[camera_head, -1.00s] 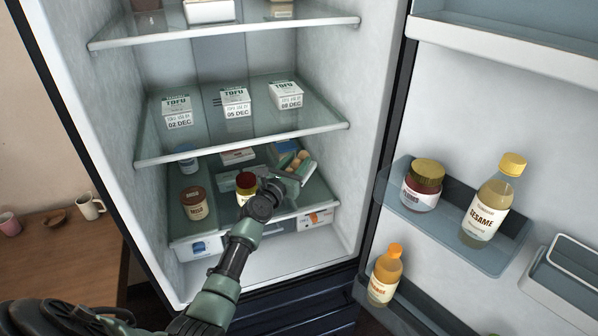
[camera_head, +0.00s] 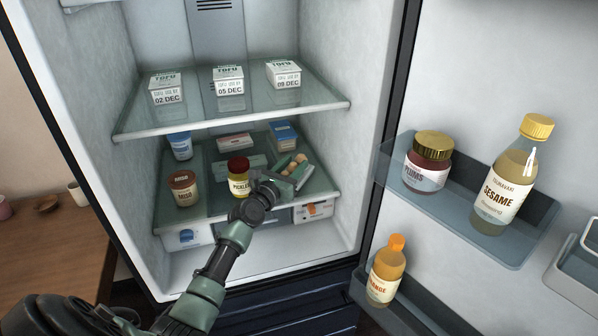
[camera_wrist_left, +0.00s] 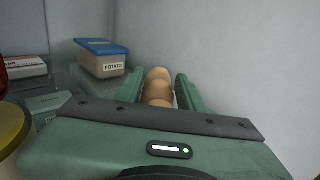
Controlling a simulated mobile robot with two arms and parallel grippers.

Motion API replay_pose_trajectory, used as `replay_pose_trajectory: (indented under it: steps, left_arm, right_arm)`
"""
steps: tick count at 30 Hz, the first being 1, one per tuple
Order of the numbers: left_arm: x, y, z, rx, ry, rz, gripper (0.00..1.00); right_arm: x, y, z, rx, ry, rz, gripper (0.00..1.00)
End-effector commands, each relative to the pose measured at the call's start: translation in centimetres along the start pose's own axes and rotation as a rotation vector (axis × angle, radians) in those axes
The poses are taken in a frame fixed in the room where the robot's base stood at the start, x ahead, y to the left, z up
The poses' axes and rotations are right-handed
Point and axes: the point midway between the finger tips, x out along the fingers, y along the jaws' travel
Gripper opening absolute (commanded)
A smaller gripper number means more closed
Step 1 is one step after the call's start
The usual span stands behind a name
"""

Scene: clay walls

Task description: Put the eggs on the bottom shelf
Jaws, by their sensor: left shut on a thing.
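The brown eggs (camera_head: 293,164) sit in a row between the fingers of my left gripper (camera_head: 288,178). The left wrist view shows them too (camera_wrist_left: 158,86), with a green finger on each side; whatever carries the eggs is mostly hidden. The gripper is shut on them at the right front part of the lower glass shelf (camera_head: 220,206). I cannot tell whether they touch the shelf or are held just above it. My right gripper is not in view.
On that shelf stand a miso jar (camera_head: 184,188), a pickles jar (camera_head: 238,178) close left of my gripper, and a blue-lidded potato box (camera_wrist_left: 101,58) behind. Tofu packs (camera_head: 229,80) stand on the shelf above. The open door holds bottles, including sesame (camera_head: 503,185).

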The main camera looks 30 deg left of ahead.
Motion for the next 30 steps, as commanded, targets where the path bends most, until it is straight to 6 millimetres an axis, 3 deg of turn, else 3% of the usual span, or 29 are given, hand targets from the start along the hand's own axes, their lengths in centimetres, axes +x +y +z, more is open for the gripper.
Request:
replay_pose_trajectory:
  steps: [10,11,12,13,24,30]
  left_arm:
    - [0.0,0.0,-0.2,-0.002,-0.002,0.0,0.0]
    - [0.0,0.0,-0.2,-0.002,0.0,-0.001,0.46]
    - [0.0,-0.1,-0.2,-0.002,0.0,-0.001,0.57]
    - [0.0,-0.1,-0.2,-0.002,0.0,-0.001,0.6]
    - [0.0,-0.1,0.4,0.0,0.0,-0.001,0.6]
    - [-3.1,-0.1,0.2,-0.003,0.002,-0.001,0.6]
  right_arm:
    - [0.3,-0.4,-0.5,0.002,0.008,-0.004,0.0]
    - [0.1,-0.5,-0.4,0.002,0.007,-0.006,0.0]
    - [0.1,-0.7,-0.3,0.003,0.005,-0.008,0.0]
    - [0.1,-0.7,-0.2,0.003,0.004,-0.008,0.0]
    - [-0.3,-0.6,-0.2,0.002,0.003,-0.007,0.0]
    - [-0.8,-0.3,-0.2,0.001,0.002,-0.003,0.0]
